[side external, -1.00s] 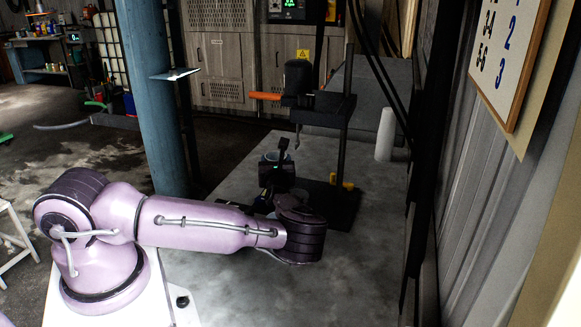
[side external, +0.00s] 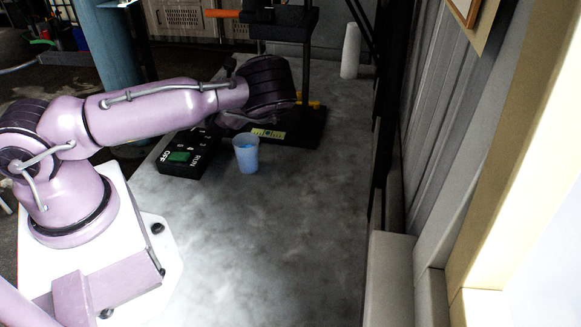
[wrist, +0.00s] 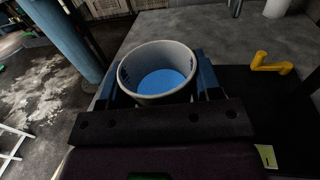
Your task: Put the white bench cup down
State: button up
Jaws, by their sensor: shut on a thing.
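The white bench cup (wrist: 152,55), pale grey in this light, is between the fingers of my gripper (wrist: 160,84) in the wrist view. I look down into its round mouth and see blue contents (wrist: 162,83). My gripper is shut on it, one finger at each side. In the side view my wrist hides the gripper and this cup, so I cannot tell whether its base touches the bench. A separate pale blue-white cup (side external: 246,155) stands upright on the bench in front of my wrist.
A black control box (side external: 187,155) with a green button lies left of the standing cup. The disperser stand's black base (side external: 305,130) and yellow handle (wrist: 272,63) are to the right. A white cylinder (side external: 350,50) stands farther back. The front of the grey bench (side external: 270,245) is clear.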

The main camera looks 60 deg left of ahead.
jog(key=w+d+r+m+t+h, duration=0.1)
jog(key=d+m+t+h, duration=0.25)
jog(key=d, duration=0.95)
jog(key=w+d+m+t+h, duration=0.2)
jog(key=d+h, duration=0.2)
jog(key=d, duration=0.9)
jog(key=shift+m+t, duration=0.25)
jog(key=shift+m, duration=0.1)
jog(key=shift+s+d+f, duration=0.1)
jog(key=shift+d+f, duration=0.05)
jog(key=shift+f, duration=1.15)
jog(key=shift+s+d+f, duration=0.1)
jog(key=shift+d+f, duration=0.1)
jog(key=shift+f, duration=1.05)
jog(key=shift+s+d+f, duration=0.1)
jog(key=shift+d+f, duration=0.05)
jog(key=shift+f, duration=1.15)
jog(key=shift+f, duration=0.15)
jog(key=o, duration=1)
jog(key=shift+c, duration=0.2)
